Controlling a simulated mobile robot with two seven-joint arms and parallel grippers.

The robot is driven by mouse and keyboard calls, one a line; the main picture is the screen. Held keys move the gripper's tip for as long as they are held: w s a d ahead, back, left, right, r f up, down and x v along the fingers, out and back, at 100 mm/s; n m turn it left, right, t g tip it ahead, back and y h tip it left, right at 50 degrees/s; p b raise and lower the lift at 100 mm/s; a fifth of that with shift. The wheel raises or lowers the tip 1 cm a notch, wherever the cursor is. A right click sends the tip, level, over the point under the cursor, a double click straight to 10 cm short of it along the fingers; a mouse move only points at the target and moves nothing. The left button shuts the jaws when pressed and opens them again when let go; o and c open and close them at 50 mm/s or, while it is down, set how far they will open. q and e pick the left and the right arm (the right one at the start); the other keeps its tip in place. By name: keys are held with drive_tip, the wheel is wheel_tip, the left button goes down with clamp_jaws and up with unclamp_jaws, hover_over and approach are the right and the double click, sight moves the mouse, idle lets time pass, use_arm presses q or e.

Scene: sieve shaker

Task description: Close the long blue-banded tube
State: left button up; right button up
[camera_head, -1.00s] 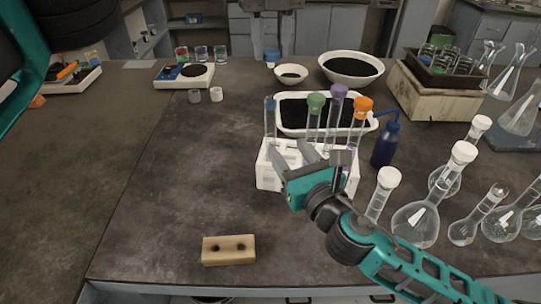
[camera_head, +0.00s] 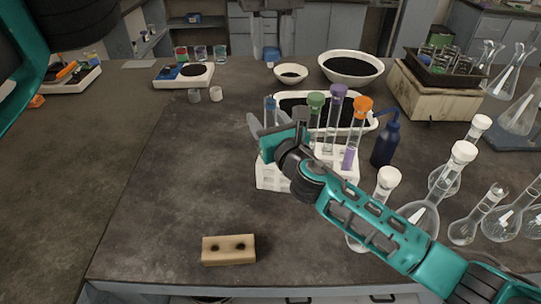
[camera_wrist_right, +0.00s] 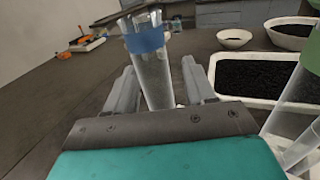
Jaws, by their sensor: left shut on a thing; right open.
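The long blue-banded tube (camera_head: 270,104) stands at the left of the white rack (camera_head: 268,178) in the head view, its top without a stopper. In the right wrist view the tube (camera_wrist_right: 155,82) rises between the fingers of my right gripper (camera_wrist_right: 160,85), clear glass with a blue band near its top. My right gripper (camera_head: 277,120) is open, one finger on each side of the tube; contact cannot be told.
A black-filled white tray (camera_head: 372,124) lies behind, a blue wash bottle (camera_head: 386,145) and several flasks to the right. A wooden block (camera_head: 229,250) lies in front.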

clamp_jaws()
idle(0.5)
